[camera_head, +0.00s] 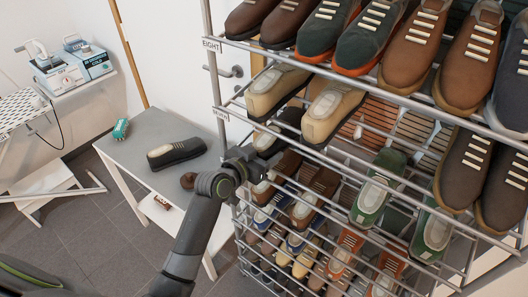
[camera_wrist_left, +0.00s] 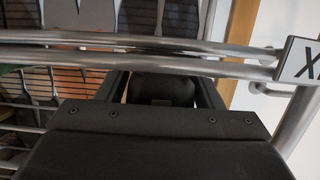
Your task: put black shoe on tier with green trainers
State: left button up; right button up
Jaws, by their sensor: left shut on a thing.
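A black shoe (camera_head: 289,122) is in the left part of the rack, just below the beige trainers. My left gripper (camera_head: 266,152) is at the rack's left end, shut on the black shoe's near end. In the left wrist view a dark part of the shoe (camera_wrist_left: 160,88) sits between the fingers, behind two metal rails. Whether the shoe touches the tier's bars is hidden. The green trainers (camera_head: 376,187) stand farther right in the rack, on a tier below the beige ones. My right gripper is not in view.
The metal rack (camera_head: 222,75) holds several other shoes close by, including beige trainers (camera_head: 277,90). Rack rails (camera_wrist_left: 180,65) cross close to my left gripper.

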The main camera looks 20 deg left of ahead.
pick_arm(q)
jog(key=o, duration=1.3)
jog(key=shift+c, duration=0.2)
jog(key=shift+o, duration=0.3)
jog(key=shift+o, duration=1.2)
jog(key=s+a, duration=0.2)
jog(key=s, duration=0.4)
jog(key=s+a+f, duration=0.1)
jog(key=s+a, duration=0.1)
jog(key=s, duration=0.5)
jog(key=shift+a, duration=0.4)
jog(key=shift+s+f, duration=0.1)
jog(key=shift+f, duration=0.1)
